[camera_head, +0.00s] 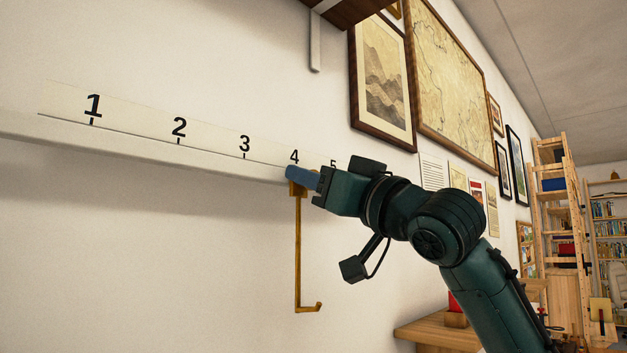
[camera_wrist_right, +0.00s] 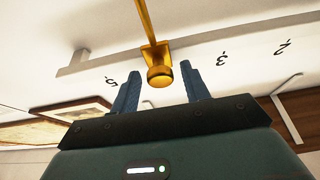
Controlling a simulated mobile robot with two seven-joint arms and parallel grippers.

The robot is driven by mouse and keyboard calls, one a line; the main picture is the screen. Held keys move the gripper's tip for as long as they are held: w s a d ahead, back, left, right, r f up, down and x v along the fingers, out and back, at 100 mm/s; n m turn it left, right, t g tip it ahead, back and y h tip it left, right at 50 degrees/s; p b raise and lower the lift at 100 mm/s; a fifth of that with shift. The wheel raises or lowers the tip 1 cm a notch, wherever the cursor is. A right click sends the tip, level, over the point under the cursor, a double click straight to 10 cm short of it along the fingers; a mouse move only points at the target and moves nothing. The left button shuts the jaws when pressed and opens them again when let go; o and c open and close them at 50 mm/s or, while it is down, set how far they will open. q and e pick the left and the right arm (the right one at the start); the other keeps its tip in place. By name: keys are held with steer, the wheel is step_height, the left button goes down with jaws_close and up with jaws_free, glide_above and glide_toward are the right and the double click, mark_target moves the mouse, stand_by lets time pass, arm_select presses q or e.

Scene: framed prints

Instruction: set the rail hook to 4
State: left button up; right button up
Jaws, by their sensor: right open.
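A pale rail (camera_head: 150,147) runs along the wall under a scale strip (camera_head: 62,102) with numbers. The brass rail hook (camera_head: 298,250) hangs from the rail just under the number 4 (camera_head: 294,157), its rod straight down and its tip bent right. My right gripper (camera_head: 301,178) is at the hook's top and hides part of it. In the right wrist view, the hook's round brass knob (camera_wrist_right: 159,76) sits between the two open blue fingers of my right gripper (camera_wrist_right: 162,88), with gaps on both sides. The 4 is hidden there. My left gripper is not in view.
A dark shelf (camera_head: 345,10) with a pale bracket (camera_head: 316,42) is above the rail. Framed prints (camera_head: 383,85) hang on the wall to the right. A wooden table (camera_head: 440,332) is low at right. The wall below the rail is clear at left.

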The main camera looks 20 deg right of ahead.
arm_select(q)
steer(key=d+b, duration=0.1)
steer(key=b, duration=0.3)
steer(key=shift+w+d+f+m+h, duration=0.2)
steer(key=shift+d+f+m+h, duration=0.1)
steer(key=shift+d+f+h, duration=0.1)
arm_select(e)
steer(key=v, duration=1.2)
steer(key=shift+s+f, duration=0.1)
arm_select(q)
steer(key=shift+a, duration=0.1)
